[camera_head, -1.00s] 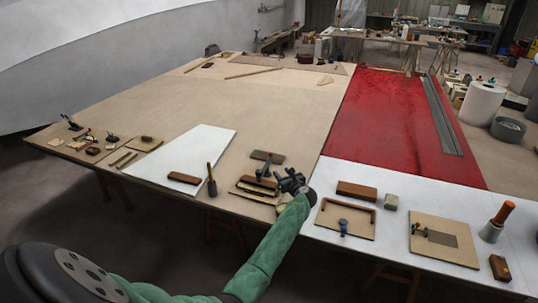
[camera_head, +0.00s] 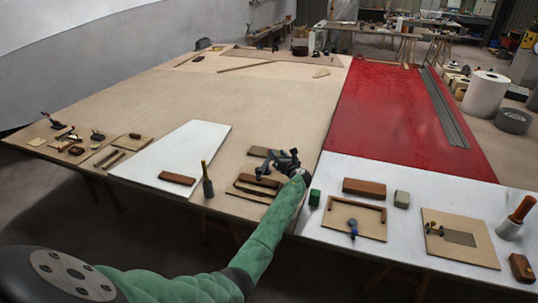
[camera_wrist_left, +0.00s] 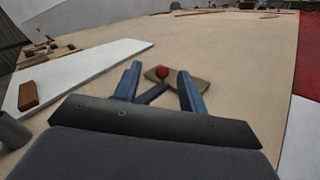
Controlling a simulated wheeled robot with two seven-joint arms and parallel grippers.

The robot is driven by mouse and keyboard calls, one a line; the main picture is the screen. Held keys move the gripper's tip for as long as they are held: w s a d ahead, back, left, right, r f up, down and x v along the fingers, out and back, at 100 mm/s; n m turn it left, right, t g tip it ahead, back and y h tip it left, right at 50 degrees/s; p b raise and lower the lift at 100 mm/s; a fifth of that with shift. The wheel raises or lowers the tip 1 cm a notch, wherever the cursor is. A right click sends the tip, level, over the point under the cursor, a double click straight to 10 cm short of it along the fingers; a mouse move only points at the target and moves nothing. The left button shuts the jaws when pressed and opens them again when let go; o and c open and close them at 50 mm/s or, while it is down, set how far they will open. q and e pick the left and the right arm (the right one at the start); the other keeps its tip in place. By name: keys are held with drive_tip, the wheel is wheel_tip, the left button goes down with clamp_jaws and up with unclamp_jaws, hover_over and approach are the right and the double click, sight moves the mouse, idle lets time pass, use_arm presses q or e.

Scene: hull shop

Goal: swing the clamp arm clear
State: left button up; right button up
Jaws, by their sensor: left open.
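My left gripper (camera_head: 277,162) is open above the near edge of the large tan table, its fingers pointing away from me. In the left wrist view, the two blue fingers (camera_wrist_left: 160,70) stand either side of a red knob (camera_wrist_left: 162,73) and a dark bar (camera_wrist_left: 150,94), which looks like the clamp arm. Whether the fingers touch it I cannot tell. A small brown board (camera_wrist_left: 203,88) lies beneath and beyond them; it also shows in the head view (camera_head: 262,151). In the head view, my gripper hides the clamp. My right gripper is not in view.
A tan board with brown strips (camera_head: 250,191) lies close to my left wrist. A dark upright tool (camera_head: 207,187) stands left of it.

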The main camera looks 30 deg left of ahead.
use_arm(q)
wheel_tip(320, 180, down, 3)
drive_tip(key=b, duration=0.2)
drive_tip(key=shift+a+f+b, duration=0.1)
drive_tip(key=shift+f+b, duration=0.1)
drive_tip(key=shift+b, duration=0.1)
drive_tip(key=shift+w+a, duration=0.15)
drive_tip(key=shift+a, duration=0.05)
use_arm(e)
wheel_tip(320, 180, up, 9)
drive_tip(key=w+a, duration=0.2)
use_arm(q)
drive_tip(key=shift+w+a, duration=0.2)
drive_tip(key=shift+a, duration=0.1)
drive_tip(key=shift+p+x, duration=0.7)
drive_tip(key=shift+x, duration=2.65)
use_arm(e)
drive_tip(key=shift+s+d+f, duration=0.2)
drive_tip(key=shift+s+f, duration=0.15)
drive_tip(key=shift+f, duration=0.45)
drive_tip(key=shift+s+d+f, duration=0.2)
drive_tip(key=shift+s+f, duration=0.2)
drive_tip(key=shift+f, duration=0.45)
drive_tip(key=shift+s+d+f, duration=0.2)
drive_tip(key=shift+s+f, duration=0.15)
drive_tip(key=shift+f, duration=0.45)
use_arm(q)
drive_tip(key=shift+c, duration=0.2)
